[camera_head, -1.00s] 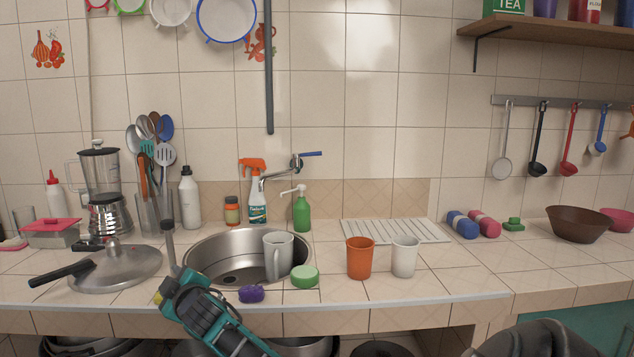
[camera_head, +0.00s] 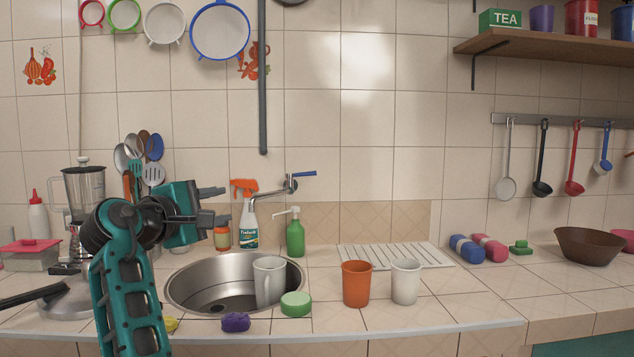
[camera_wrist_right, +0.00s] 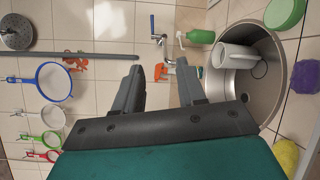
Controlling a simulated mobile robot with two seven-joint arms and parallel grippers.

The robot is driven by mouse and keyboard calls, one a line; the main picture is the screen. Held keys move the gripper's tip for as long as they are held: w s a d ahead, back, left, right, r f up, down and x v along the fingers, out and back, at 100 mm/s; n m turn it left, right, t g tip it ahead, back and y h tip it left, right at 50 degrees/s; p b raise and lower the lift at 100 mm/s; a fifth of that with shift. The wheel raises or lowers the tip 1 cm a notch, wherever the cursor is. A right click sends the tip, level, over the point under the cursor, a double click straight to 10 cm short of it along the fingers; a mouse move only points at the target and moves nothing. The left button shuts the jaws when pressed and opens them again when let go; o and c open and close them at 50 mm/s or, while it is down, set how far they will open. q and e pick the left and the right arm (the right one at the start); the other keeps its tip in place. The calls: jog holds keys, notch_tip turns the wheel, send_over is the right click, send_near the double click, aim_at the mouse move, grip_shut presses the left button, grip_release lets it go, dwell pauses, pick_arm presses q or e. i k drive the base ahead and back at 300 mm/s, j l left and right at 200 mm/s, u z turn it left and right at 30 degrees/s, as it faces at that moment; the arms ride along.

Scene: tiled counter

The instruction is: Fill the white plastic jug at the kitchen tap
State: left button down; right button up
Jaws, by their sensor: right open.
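The tap (camera_head: 268,195) comes from the wall behind the sink, with a blue lever (camera_head: 303,174) pointing right; no water shows. My right gripper (camera_head: 218,205) is open and empty, raised above the sink's left side, fingers pointing right. The tap (camera_wrist_right: 166,48) and lever (camera_wrist_right: 152,23) lie beyond its fingers in the right wrist view. My left gripper is not in view.
An orange-topped spray bottle (camera_head: 246,220) and a green soap dispenser (camera_head: 295,236) stand behind the sink. A green round sponge (camera_head: 296,304) and purple sponge (camera_head: 236,322) lie at its front. Orange (camera_head: 357,284) and white (camera_head: 405,281) cups stand to the right.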

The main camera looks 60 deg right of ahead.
aim_at(314, 172)
jog(key=i+l, duration=0.1)
jog(key=l, duration=0.85)
jog(key=i+l, duration=0.15)
jog(key=l, duration=0.35)
jog(key=i+l, duration=0.1)
jog(key=l, duration=0.4)
